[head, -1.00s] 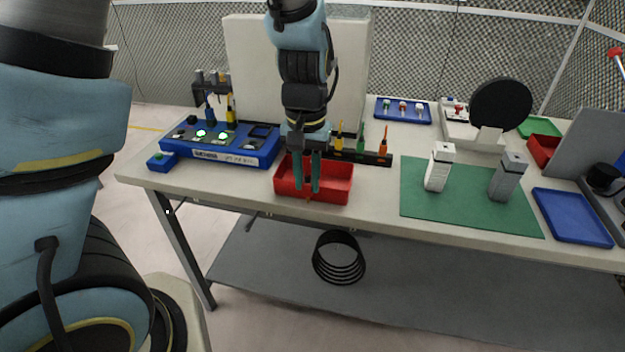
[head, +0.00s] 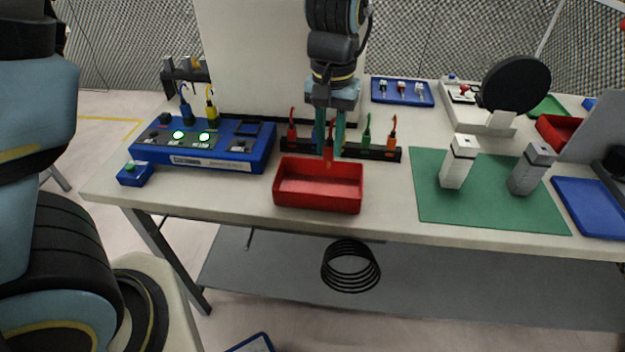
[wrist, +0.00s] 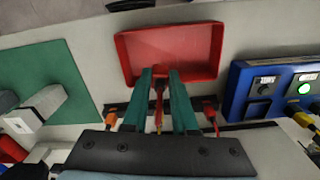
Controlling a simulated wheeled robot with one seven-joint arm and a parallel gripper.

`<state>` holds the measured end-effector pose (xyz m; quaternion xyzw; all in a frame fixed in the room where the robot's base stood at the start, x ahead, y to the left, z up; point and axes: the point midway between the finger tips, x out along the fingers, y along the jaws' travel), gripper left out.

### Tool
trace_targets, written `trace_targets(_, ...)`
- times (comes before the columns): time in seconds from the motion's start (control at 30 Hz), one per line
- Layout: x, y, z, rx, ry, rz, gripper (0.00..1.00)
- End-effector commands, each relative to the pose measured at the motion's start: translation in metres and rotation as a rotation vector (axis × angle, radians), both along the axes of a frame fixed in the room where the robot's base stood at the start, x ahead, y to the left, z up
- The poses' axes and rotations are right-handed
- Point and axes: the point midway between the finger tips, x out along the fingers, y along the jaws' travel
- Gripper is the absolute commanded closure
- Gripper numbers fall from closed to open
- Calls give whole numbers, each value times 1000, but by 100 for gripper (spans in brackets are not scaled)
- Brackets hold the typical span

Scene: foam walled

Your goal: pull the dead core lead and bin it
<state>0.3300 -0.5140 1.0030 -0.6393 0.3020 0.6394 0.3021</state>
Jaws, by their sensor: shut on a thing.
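My gripper (head: 329,154) is shut on a slim red lead (head: 329,148), which points down between the fingers. It holds the lead around the back rim of the red bin (head: 318,206); I cannot tell its exact height. The wrist view also shows the red lead (wrist: 159,84) between the fingers, with the bin (wrist: 128,57) beyond. The bin looks empty. A black rack (head: 352,151) behind it carries a red lead (head: 291,129), a green lead (head: 366,134) and an orange lead (head: 391,140). My fingers hide part of the rack.
A blue tester (head: 250,150) with two green lights and blue and yellow leads stands left of the bin. A small blue button box (head: 134,173) is beside it. A green mat (head: 490,208) with white and grey blocks lies right. A white panel stands behind.

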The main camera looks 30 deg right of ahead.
Motion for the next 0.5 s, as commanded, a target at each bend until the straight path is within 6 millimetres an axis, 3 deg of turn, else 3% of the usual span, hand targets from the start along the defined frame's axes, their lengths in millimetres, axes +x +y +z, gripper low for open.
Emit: trace_targets(0.5,0,0,-56,-1,1,-1,100)
